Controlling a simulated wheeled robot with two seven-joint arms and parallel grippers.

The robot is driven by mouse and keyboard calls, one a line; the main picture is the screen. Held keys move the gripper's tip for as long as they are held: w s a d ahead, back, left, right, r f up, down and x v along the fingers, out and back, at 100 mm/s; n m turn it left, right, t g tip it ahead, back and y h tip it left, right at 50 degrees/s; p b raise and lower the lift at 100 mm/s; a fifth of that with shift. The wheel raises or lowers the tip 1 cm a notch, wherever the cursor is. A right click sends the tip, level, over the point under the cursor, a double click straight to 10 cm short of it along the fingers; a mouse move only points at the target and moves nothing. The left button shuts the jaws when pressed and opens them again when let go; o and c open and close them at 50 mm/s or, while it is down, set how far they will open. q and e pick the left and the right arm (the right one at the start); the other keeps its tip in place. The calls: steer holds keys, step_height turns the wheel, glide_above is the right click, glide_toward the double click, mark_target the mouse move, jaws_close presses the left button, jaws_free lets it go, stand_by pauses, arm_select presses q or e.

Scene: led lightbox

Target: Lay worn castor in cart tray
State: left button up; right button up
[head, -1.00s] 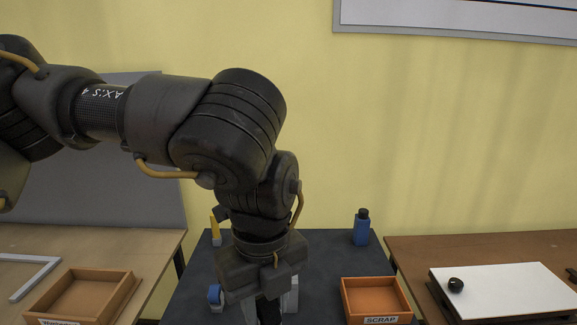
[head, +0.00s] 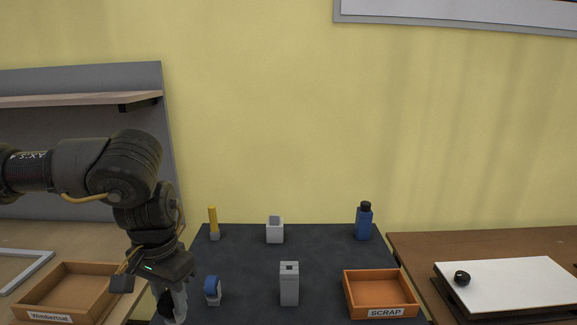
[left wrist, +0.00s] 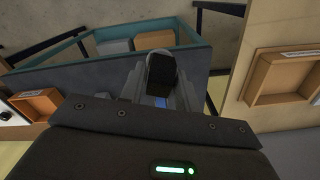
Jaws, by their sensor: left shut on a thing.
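My left gripper (head: 172,308) is at the lower left of the head view, pointing down beside the dark table's left edge. It is shut on a black thing (head: 164,302), which looks like the worn castor. The left wrist view shows this black thing (left wrist: 161,70) between the fingers; its lower end is hidden. A teal-rimmed tray (left wrist: 55,50), apparently the cart tray, lies beyond the gripper in the left wrist view, with a grey block and an orange-brown block inside. The head view does not show it. My right gripper is not in view.
The dark table (head: 245,270) carries a blue-wheeled castor (head: 212,288), a grey block (head: 289,284), a grey holder (head: 275,230), a yellow-handled tool (head: 213,221), a blue bottle (head: 364,222) and the SCRAP tray (head: 382,311). A labelled wooden tray (head: 75,289) stands left.

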arm_select(q)
steer(key=shift+a+f+n, duration=0.2)
steer(key=shift+a+n, duration=0.05)
steer(key=shift+n, duration=0.05)
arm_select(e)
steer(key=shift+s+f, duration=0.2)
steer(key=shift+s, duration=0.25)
